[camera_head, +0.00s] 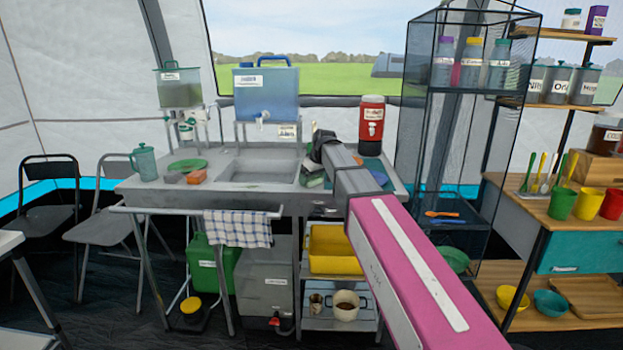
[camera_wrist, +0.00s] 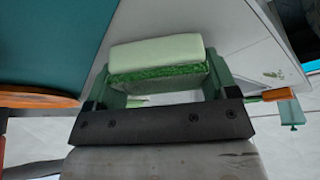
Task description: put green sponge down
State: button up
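The green sponge (camera_wrist: 158,62), with a pale top layer and a darker green scrubbing layer, lies between the fingers of my gripper (camera_wrist: 162,80) in the wrist view. The fingers sit against its two ends, so the gripper looks shut on it. In the head view my gripper (camera_head: 314,165) is over the right part of the sink counter, beside the basin. A green block (camera_head: 313,181) shows just below it there, partly hidden by my wrist. I cannot tell whether the sponge touches the counter.
The sink basin (camera_head: 258,168) is left of my gripper. A teal board (camera_head: 374,172) lies to its right, with a red drink cooler (camera_head: 371,123) behind. An orange sponge (camera_head: 197,177) and green plate (camera_head: 188,165) are at the counter's left. A mesh shelf (camera_head: 456,130) stands right.

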jog(key=shift+o, duration=0.2)
jog(key=shift+s+d+r, duration=0.1)
jog(key=shift+s+r, duration=0.1)
jog(key=v, duration=1.1)
jog(key=shift+r, duration=0.4)
jog(key=shift+d, duration=0.1)
